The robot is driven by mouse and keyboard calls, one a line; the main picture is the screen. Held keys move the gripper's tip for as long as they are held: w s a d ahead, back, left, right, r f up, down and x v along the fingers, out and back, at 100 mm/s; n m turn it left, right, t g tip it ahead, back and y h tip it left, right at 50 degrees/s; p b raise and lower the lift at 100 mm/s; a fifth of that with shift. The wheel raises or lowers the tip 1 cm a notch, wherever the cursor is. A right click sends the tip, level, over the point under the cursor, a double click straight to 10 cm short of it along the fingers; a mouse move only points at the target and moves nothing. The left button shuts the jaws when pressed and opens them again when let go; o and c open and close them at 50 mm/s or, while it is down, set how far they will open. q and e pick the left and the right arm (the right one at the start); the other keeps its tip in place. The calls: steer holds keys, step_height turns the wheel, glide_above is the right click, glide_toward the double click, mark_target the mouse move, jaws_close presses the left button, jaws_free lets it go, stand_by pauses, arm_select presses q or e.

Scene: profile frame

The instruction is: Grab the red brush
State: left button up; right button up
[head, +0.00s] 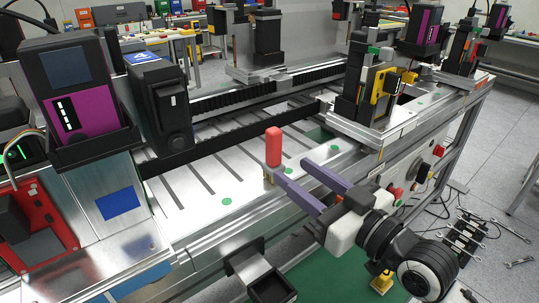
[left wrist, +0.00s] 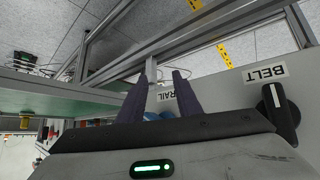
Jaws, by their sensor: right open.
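The red brush (head: 273,146) stands upright at the near edge of the metal machine bed, its red block on top and a small tan part below. My right gripper (head: 293,171) reaches in from the lower right with its two purple fingers spread apart. Its fingertips are close to the brush's lower part, and the brush is not clearly between them. I cannot tell whether they touch. My left gripper (left wrist: 159,76) shows only in the left wrist view, its dark fingers apart with nothing seen between them.
The slotted metal bed (head: 205,160) runs behind the brush. A black-and-purple device (head: 75,95) stands at left, and a black-and-yellow unit (head: 365,95) at right. An open black bin (head: 270,287) is below the bed. Wrenches (head: 475,235) lie at lower right.

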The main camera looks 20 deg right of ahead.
mark_target(278, 161)
steer(key=x, duration=0.7)
steer(key=shift+w+a+p, duration=0.15)
steer(key=shift+a+p, duration=0.1)
steer(key=shift+p, duration=0.05)
steer(key=shift+c, duration=0.4)
jaws_close()
